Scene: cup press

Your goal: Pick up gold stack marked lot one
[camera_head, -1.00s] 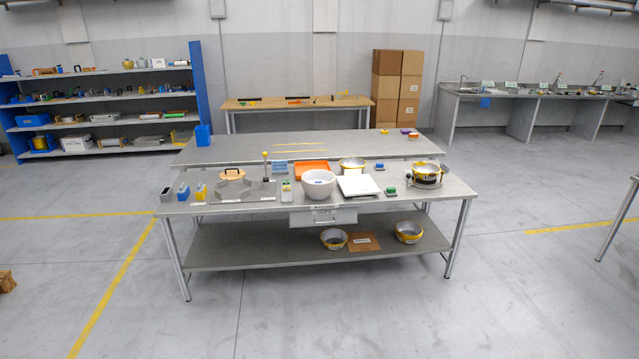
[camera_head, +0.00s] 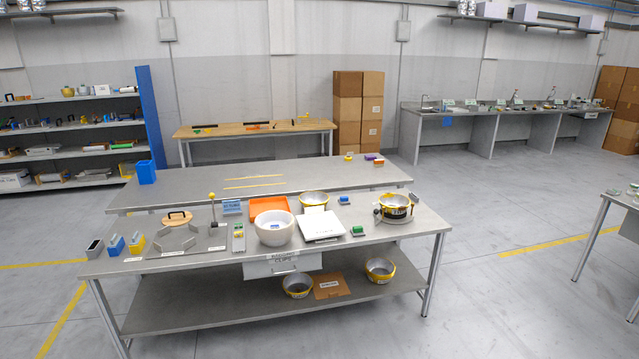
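Several gold-rimmed metal bowls show at the middle table. One gold bowl (camera_head: 394,201) sits on a dark round base at the right of the tabletop and bears a label. Another gold bowl (camera_head: 313,198) stands at the middle, behind a white square plate. Two more, a gold bowl (camera_head: 297,286) and a gold bowl (camera_head: 380,272), are on the lower shelf, with a brown card between them. The labels are too small to read, so I cannot tell which stack is lot one. Neither gripper is in view.
The table (camera_head: 200,258) also holds a white bowl (camera_head: 274,229), an orange tray (camera_head: 268,205), a white square plate (camera_head: 320,223) and small blocks. A white drawer (camera_head: 282,266) hangs under its front. Another table (camera_head: 627,204) stands at right. The floor (camera_head: 490,300) between is clear.

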